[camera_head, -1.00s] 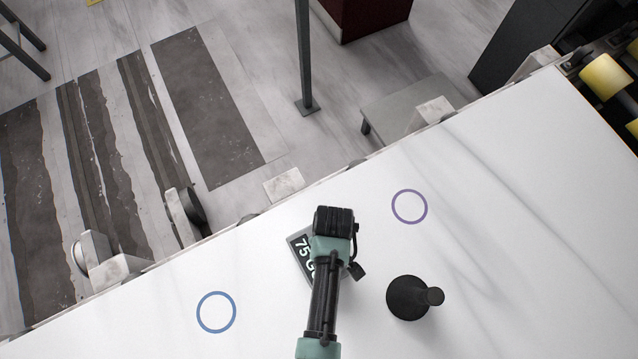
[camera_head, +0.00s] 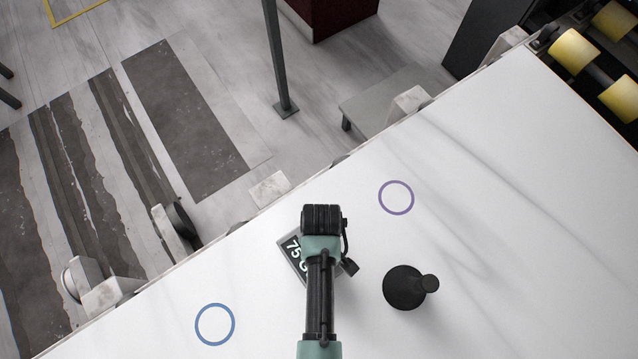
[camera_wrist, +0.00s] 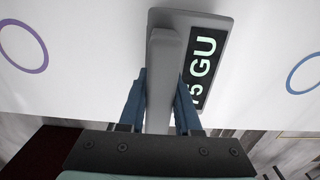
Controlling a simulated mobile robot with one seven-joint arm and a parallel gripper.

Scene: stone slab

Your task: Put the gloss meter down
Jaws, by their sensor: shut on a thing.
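The gloss meter (camera_wrist: 212,35) is a grey device with a dark display reading "75 GU". In the head view part of it (camera_head: 291,256) shows at the left of my wrist, and the rest is hidden beneath the arm. My gripper (camera_wrist: 161,75) is shut on its raised grey grip, with one blue finger on each side. I cannot tell whether the meter touches the white stone slab (camera_head: 480,270) or hangs just above it. A purple ring (camera_head: 396,182) lies beyond and right of my gripper. A blue ring (camera_head: 215,342) lies to the left, nearer me.
A black round-based object with a knob (camera_head: 402,289) stands on the slab close right of my arm. The slab's far edge runs diagonally, with clamp-like blocks (camera_head: 270,188) along it. Yellow rollers (camera_head: 575,50) are at the upper right. The slab's right part is clear.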

